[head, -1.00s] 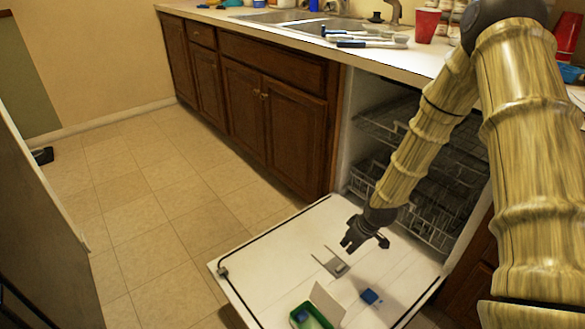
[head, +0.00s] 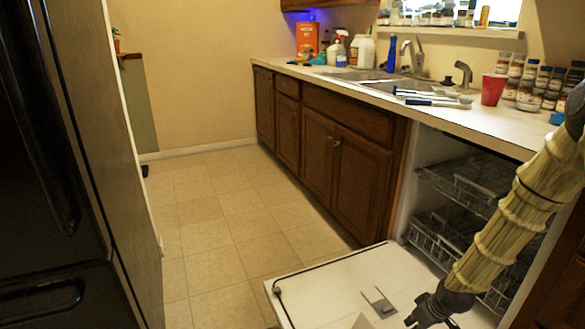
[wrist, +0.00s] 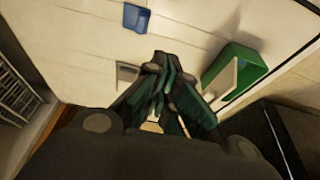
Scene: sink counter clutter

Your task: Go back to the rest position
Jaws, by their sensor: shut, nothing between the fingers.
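My gripper (head: 428,312) is low at the bottom right of the head view, over the open dishwasher door (head: 325,285). In the wrist view my gripper (wrist: 160,68) shows with its dark fingers closed together and nothing between them. Beyond the fingers lie a small blue block (wrist: 137,17) and a green box (wrist: 241,72) with a pale flap, both on the white door. The block and the green box do not show clearly in the head view.
The dishwasher racks (head: 470,185) are inside the open machine beside my arm. The counter holds brushes (head: 433,99), a red cup (head: 493,89) and several spice jars (head: 545,85). A dark fridge (head: 60,180) stands at left. The tiled floor (head: 220,230) is clear.

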